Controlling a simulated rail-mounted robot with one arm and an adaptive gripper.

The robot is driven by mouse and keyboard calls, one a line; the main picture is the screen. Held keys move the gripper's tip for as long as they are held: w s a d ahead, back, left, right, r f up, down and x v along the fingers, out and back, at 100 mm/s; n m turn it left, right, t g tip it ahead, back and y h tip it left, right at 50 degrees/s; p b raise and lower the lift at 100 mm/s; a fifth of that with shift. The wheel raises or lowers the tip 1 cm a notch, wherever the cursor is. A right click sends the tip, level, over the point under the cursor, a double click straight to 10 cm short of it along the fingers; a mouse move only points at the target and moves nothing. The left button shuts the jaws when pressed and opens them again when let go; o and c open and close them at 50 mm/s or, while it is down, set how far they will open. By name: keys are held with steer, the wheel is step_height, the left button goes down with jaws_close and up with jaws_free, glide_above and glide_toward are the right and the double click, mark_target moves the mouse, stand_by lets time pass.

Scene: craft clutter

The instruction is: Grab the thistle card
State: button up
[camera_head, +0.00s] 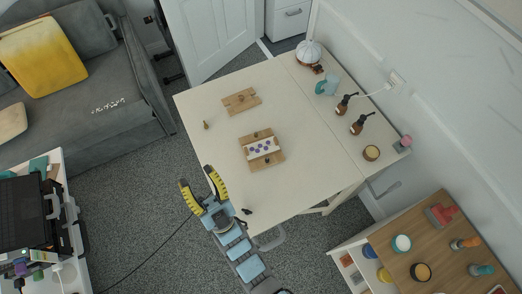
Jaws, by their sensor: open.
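A white card with purple flower-like marks (261,147), which looks like the thistle card, lies on a wooden board (270,164) near the middle of the table. The marks are too small to name for certain. The board has dark knobs at its near and far ends, and the card lies between them. My gripper (197,176) is open and empty, at the table's near left edge. It is apart from the card, to its left and nearer to me. Its yellow fingers are spread.
A second wooden board with a knob (241,101) and a small brown item (206,125) stand farther back on the pale table (305,170). A small dark item (247,211) lies by the near edge. Bottles (357,125), a jar (371,153) and a white-topped lamp or pot (309,52) line the right side.

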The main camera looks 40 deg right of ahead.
steer(key=w+d+f+m+g+h+b, duration=0.25)
steer(key=w+d+f+g+b, duration=0.25)
steer(key=d+f, duration=0.45)
steer(key=n+g+y+b, duration=0.1)
steer(key=g+y+b, duration=0.3)
steer(key=g+b, duration=1.05)
glide_above(248, 153)
steer(key=s+a+b, duration=0.1)
steer(key=s+a, duration=0.2)
steer(key=s, duration=0.4)
steer(key=s+a+b, duration=0.1)
steer(key=s+a, duration=0.2)
steer(key=s, duration=0.3)
step_height(248, 153, down, 28)
steer(key=t, duration=0.3)
steer(key=x, duration=1.1)
steer(key=shift+w+d+r+b, duration=0.1)
steer(key=shift+d+r+b, duration=0.2)
steer(key=shift+b, duration=0.1)
steer(key=shift+b+x, duration=0.3)
steer(key=shift+x, duration=2.65)
steer(key=shift+d, duration=0.15)
steer(key=shift+f, duration=0.1)
jaws_close()
